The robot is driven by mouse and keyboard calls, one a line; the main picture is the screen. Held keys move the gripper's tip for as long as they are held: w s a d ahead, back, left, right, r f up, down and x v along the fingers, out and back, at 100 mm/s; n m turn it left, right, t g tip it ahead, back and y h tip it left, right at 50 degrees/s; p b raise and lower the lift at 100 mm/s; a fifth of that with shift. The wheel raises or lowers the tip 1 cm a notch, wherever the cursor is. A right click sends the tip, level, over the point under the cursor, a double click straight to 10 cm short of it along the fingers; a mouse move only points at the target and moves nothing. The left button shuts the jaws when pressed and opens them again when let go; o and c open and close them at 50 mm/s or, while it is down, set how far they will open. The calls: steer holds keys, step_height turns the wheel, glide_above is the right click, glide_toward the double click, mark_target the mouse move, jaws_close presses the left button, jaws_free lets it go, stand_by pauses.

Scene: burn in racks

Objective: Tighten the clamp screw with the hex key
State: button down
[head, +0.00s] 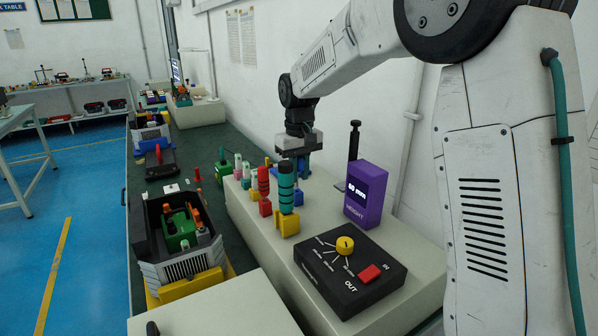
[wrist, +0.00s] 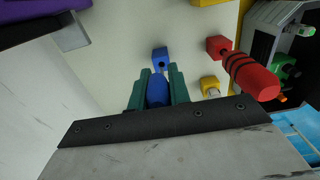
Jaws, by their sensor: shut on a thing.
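My gripper (head: 303,172) is over the pale bench-top block, its teal fingers pointing down. In the wrist view the fingers (wrist: 158,92) are shut on a blue handle (wrist: 157,88). A blue holder block (wrist: 160,60) is just beyond the handle; it also shows in the head view (head: 299,197). I cannot tell whether the handle is clear of the holder, or whether it is the hex key, since its tip is hidden. I cannot pick out the clamp screw. A green part (head: 180,230) with orange-red pieces sits inside a grey open box (head: 190,265).
A teal banded handle (head: 286,185) in a yellow holder and a red banded handle (head: 263,182) stand close to my gripper. To their right are a purple height display (head: 365,192) reading 60 mm and a black box (head: 350,270) with a yellow knob and red button.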

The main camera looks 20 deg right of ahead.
mark_target(299, 157)
steer(key=shift+f, duration=1.85)
stand_by(0.4)
steer(key=c, duration=1.2)
jaws_free()
steer(key=shift+c, duration=0.2)
steer(key=shift+r, duration=0.1)
step_height(299, 157, up, 8)
steer(key=shift+f, duration=0.2)
steer(key=s+d+r, duration=0.1)
steer(key=s+r, duration=0.4)
steer(key=s, duration=0.5)
steer(key=s+d+f+m, duration=0.1)
steer(key=s+f, duration=0.1)
steer(key=s, duration=1.2)
steer(key=s+d+f+m+t, duration=0.1)
steer(key=s+f, duration=0.1)
steer(key=s, duration=1.2)
steer(key=shift+s+f, duration=0.15)
steer(key=shift+f, duration=0.25)
